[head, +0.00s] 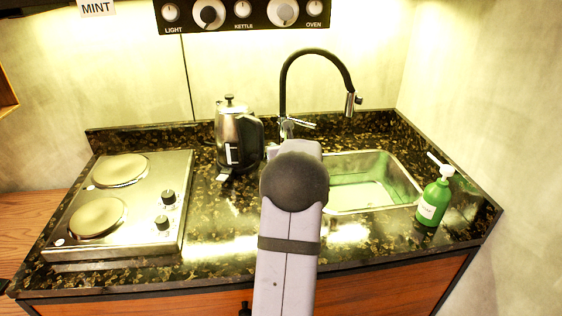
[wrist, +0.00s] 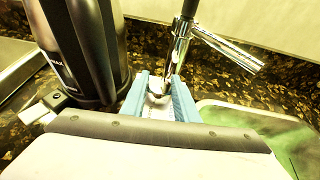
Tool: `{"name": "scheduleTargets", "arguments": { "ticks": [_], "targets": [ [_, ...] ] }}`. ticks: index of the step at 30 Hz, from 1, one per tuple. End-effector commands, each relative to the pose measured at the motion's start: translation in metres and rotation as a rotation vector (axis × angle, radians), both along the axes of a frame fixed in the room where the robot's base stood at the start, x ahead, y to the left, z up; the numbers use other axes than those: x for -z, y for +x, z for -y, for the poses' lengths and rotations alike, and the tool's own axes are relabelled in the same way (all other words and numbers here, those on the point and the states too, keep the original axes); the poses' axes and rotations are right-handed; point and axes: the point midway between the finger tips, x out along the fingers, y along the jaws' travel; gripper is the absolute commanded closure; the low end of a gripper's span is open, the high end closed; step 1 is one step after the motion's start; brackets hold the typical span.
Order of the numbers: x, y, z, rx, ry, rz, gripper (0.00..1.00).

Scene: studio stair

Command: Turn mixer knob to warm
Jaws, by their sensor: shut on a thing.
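The mixer tap (head: 283,90) has a black hose spout and a chrome body. It stands behind the sink, and my arm hides its lower part in the head view. In the wrist view its chrome body (wrist: 179,48) rises just beyond my gripper (wrist: 159,88), with a chrome side arm (wrist: 232,48) pointing right. My blue fingers are closed around a small pale, shiny piece at the tap's base, which looks like the mixer knob (wrist: 158,86). Its markings and exact turn angle cannot be read. My fingertips are hidden in the head view.
A steel kettle (head: 229,130) stands close left of my gripper, and also shows in the wrist view (wrist: 75,45). The sink (head: 400,173) is to the right, with a green soap bottle (head: 433,203) beside it. A two-plate hob (head: 140,228) is at left.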

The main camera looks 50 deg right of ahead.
Motion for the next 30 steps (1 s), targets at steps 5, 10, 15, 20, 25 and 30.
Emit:
{"name": "scheduleTargets", "arguments": {
  "ticks": [5, 10, 15, 20, 25, 30],
  "targets": [
    [0.005, 0.0026, -0.0006, 0.096, -0.011, 0.008, 0.95],
    [0.0044, 0.0025, -0.0009, 0.191, -0.007, 0.009, 0.95],
    [0.0027, 0.0027, -0.0011, 0.275, -0.007, 0.007, 0.95],
    [0.0009, 0.0026, -0.0014, 0.341, -0.004, 0.007, 0.95],
    [-0.0006, 0.0022, -0.0014, 0.391, -0.002, 0.006, 0.95],
    [-0.0021, 0.0012, -0.0015, 0.422, -0.002, 0.008, 0.95]
  ]
}}
